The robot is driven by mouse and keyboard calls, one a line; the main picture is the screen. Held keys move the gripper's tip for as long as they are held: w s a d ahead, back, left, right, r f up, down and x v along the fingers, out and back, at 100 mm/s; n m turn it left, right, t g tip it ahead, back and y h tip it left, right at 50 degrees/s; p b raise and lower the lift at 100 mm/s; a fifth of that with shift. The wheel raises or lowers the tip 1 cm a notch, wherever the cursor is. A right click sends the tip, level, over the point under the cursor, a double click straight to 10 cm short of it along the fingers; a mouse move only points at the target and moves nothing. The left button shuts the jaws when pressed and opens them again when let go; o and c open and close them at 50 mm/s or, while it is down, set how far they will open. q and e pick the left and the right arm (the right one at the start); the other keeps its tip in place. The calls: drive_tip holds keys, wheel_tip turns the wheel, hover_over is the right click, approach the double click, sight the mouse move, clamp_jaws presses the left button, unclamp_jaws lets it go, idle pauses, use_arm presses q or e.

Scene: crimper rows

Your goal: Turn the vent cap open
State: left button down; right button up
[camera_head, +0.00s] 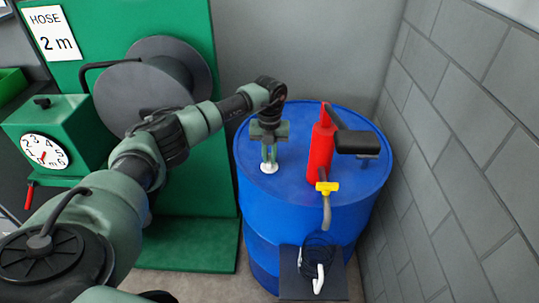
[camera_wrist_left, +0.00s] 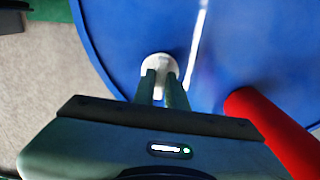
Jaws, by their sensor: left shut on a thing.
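The vent cap (camera_head: 269,168) is a small white round cap on the top of the blue drum (camera_head: 300,200), left of the red pump. My left gripper (camera_head: 269,158) reaches down onto it from above, with its two fingers on the cap. In the left wrist view the white cap (camera_wrist_left: 158,64) shows between and beyond the fingertips of my left gripper (camera_wrist_left: 164,76), which are shut on it. The fingers hide part of the cap, so I cannot tell how far it is turned. My right gripper is not in view.
A red pump (camera_head: 321,145) with a dark handle and yellow-collared spout stands on the drum close to the right of my gripper. A grey block wall (camera_head: 450,130) is at the right. A green hose-reel stand (camera_head: 215,120) is at the left.

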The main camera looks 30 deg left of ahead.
sight(269, 159)
use_arm(q)
drive_tip(key=shift+w+r+n, duration=0.1)
drive_tip(key=shift+n, duration=0.2)
drive_tip(key=c, duration=1.4)
unclamp_jaws()
drive_tip(key=shift+c, duration=0.2)
wheel_tip(269, 159, up, 8)
drive_tip(key=shift+f+b, duration=0.15)
drive_tip(key=shift+b, duration=0.7)
